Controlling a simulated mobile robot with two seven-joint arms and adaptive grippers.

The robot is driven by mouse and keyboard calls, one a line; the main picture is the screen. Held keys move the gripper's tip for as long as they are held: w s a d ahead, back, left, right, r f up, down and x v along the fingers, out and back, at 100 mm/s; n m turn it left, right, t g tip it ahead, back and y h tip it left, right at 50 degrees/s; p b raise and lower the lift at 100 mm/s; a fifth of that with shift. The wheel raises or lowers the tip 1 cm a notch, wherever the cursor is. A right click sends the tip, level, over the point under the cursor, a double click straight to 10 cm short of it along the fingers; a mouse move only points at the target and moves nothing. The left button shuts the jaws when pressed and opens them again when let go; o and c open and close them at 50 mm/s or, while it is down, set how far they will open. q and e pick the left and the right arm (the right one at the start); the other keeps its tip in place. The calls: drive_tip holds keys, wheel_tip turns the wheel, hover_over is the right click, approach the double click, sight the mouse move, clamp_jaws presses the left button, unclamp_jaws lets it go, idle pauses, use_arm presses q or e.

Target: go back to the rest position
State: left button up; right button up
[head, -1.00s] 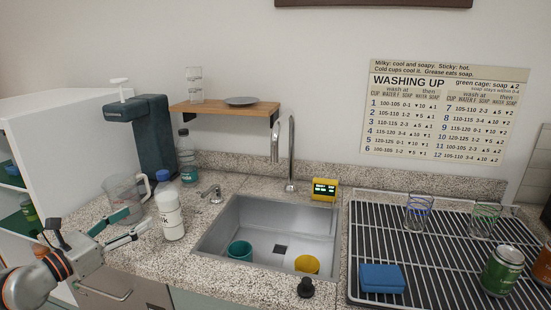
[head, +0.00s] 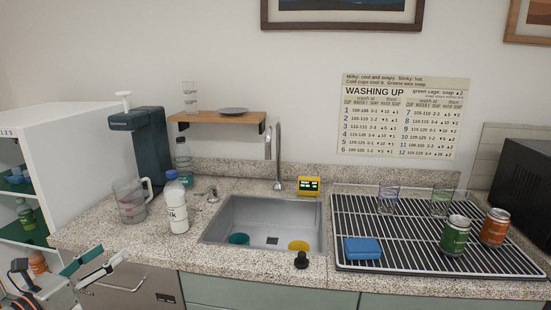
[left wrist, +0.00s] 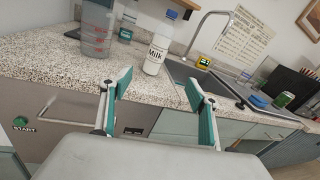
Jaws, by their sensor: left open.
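My left gripper (head: 92,265) is at the lower left of the head view, in front of the counter's front edge and below the counter top. Its teal-padded fingers are spread and empty. In the left wrist view the gripper (left wrist: 155,100) shows open, with nothing between its fingers. A milk bottle (head: 177,208) with a blue cap stands upright on the counter, apart from the gripper; it also shows beyond the fingers in the left wrist view (left wrist: 158,50). My right gripper is in neither view.
A clear measuring jug (head: 130,205) stands left of the milk. A drying rack (head: 400,255) bears glasses, cans and a blue sponge (head: 362,247). An open shelf unit (head: 60,150) stands at the left.

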use_arm(q)
drive_tip(key=s+d+f+n+g+y, duration=0.1)
drive_tip(key=s+d+f+n, duration=0.1)
drive_tip(key=d+f+n, duration=0.4)
drive_tip(key=s+d+f+n+g+y, duration=0.1)
drive_tip(key=s+f+n, duration=0.1)
drive_tip(key=f+n, duration=0.5)
drive_tip(key=s+d+f+n+g+y, duration=0.1)
drive_tip(key=s+d+f+n, duration=0.25)
drive_tip(key=f, duration=0.55)
drive_tip(key=s+d+f+n+g, duration=0.3)
drive_tip(key=s+d+f+n, duration=0.9)
drive_tip(key=s+d+n, duration=0.2)
drive_tip(key=shift+s+d+f+n+h, duration=0.15)
drive_tip(key=shift+d+f+n+h, duration=0.3)
drive_tip(key=shift+n, duration=0.8)
